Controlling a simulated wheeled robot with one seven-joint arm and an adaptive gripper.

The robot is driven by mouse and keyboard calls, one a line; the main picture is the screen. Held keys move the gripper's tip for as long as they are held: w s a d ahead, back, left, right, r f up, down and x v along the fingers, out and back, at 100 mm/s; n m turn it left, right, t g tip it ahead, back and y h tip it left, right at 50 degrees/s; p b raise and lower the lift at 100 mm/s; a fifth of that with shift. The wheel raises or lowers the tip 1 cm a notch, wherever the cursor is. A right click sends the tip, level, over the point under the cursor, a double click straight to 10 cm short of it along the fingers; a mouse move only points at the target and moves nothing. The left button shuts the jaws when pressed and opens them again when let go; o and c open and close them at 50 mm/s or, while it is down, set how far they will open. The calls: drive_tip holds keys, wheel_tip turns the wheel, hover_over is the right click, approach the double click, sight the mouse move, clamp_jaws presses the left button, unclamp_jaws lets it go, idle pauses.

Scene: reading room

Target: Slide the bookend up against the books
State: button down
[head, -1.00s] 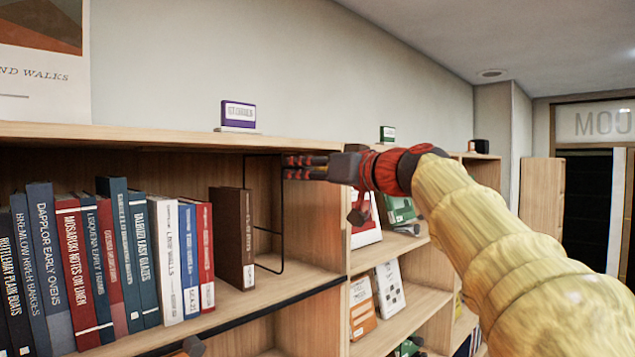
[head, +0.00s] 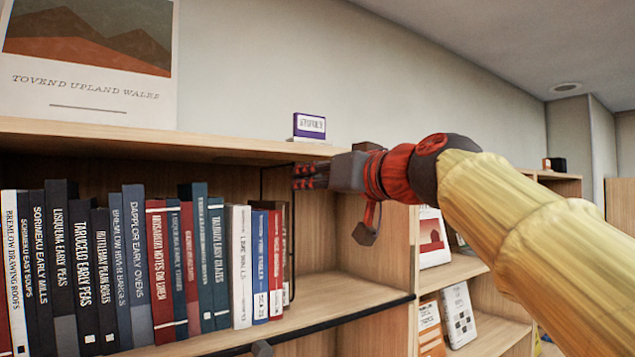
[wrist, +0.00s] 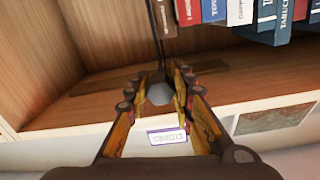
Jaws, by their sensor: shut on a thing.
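The bookend (head: 262,184) is a thin black wire frame standing upright on the shelf at the right end of the book row. My gripper (head: 297,177) is shut on its upper part, below the upper board. In the wrist view the wire (wrist: 154,32) runs from between my fingers (wrist: 160,86). The books (head: 131,250) stand upright in a row to its left. A brown book (head: 287,258) is the last in the row, right beside the wire. Any remaining gap between wire and book is too small to tell. The bookend's foot is hidden.
The shelf board (head: 345,292) is bare to the right of the bookend, up to an upright panel (head: 400,243). More shelves with items lie to the right.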

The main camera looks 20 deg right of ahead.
drive_tip(key=shift+f, duration=0.1)
drive_tip(key=c, duration=1.5)
unclamp_jaws()
drive_tip(key=shift+a, duration=0.1)
drive_tip(key=shift+s, duration=0.1)
drive_tip(key=v, duration=1.2)
